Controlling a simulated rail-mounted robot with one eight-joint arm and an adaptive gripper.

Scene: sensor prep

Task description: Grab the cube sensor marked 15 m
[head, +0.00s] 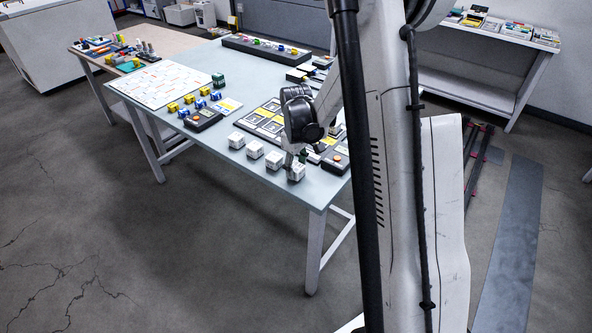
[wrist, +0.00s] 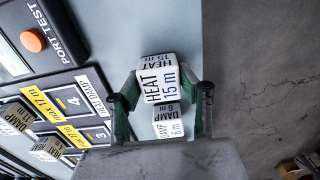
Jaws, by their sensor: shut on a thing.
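The white cube sensor marked HEAT 15 m (wrist: 160,82) sits between the two fingers of my gripper (wrist: 164,98) in the wrist view. The gripper is shut on it, with one finger on each side. In the head view this cube (head: 296,173) is at the end of a row of white cubes near the table's corner, partly behind my gripper (head: 290,160). I cannot tell whether it still touches the table. A second white cube, marked DAMP 6 m (wrist: 168,124), shows just below it in the wrist view.
Other white cubes (head: 254,149) stand along the front edge of the grey table (head: 210,160). A port test box with an orange button (wrist: 33,41) and a numbered panel (wrist: 68,106) lie left of the held cube. The table edge is close on the right.

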